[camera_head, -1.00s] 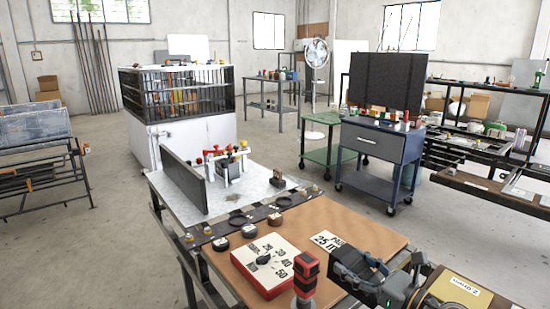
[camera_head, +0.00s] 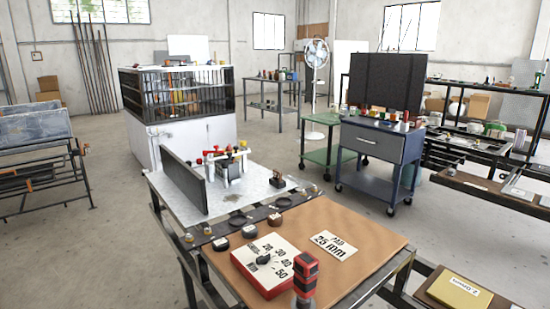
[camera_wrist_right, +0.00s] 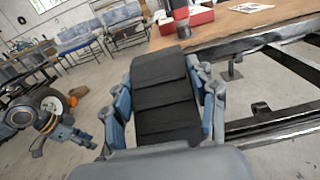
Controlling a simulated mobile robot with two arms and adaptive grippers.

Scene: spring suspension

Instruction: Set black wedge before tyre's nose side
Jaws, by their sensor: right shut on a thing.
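My right gripper (camera_wrist_right: 165,105) is shut on a black wedge (camera_wrist_right: 162,90) with a ridged, stepped face; its blue-grey fingers press on both sides. The wedge is held clear of the floor, beside the workbench's edge. What looks like my left gripper (camera_wrist_right: 82,137) hangs near the tyre, small and unclear. Neither gripper nor the tyre shows in the head view.
The workbench (camera_head: 345,225) has a brown top with a red-and-white dial box (camera_head: 268,262), a "25 mm" card (camera_head: 334,245) and a red-topped tool (camera_head: 305,281). A low shelf with a yellow box (camera_head: 460,293) is at the lower right. Open floor lies left of the bench.

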